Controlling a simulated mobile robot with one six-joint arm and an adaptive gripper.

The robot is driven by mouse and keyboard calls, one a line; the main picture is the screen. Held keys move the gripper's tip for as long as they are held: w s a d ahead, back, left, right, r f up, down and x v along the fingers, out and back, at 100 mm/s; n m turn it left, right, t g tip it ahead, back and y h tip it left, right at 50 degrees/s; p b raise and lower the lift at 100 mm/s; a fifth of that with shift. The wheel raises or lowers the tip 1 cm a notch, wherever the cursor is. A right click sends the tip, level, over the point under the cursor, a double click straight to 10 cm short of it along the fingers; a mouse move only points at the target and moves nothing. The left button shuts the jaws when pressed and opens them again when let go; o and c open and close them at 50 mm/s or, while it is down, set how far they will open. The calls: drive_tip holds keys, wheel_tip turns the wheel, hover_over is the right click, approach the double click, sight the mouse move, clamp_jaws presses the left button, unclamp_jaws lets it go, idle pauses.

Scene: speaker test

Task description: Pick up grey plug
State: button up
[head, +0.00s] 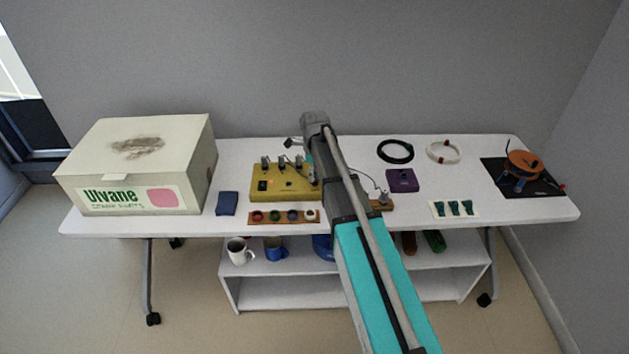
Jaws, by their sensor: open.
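A yellow box (262,190) stands on the table left of my arm. Several small dark-grey upright pieces (283,161) stand along its back, and they look like plugs. Another small grey piece (383,196) with a thin cable sits on a wooden block right of my arm. I cannot tell which of these is the grey plug. My gripper (292,144) shows only as a small dark part at the far end of my arm, above and behind the yellow box. Its fingers are hard to make out, and nothing shows held in it. My arm hides part of the box's right side.
A large white carton (140,165) and a blue pouch (227,203) lie left. A wooden strip (266,216) with coloured rings lies in front. Right are a purple box (403,181), cable coils (395,151) and an orange reel (524,163). Mugs (238,251) stand on the lower shelf.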

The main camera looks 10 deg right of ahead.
drive_tip(key=shift+f, duration=0.55)
drive_tip(key=shift+c, duration=0.3)
drive_tip(key=c, duration=0.8)
drive_tip(key=shift+r, duration=0.25)
wheel_tip(320, 180, up, 2)
drive_tip(key=shift+r+p, duration=0.15)
drive_tip(key=shift+p, duration=0.95)
drive_tip(key=s+r+p, duration=0.3)
drive_tip(key=s, duration=0.1)
drive_tip(key=s+r+p, duration=0.4)
drive_tip(key=s, duration=0.1)
drive_tip(key=s+r+p, duration=0.3)
drive_tip(key=s, duration=0.2)
drive_tip(key=shift+r, duration=0.15)
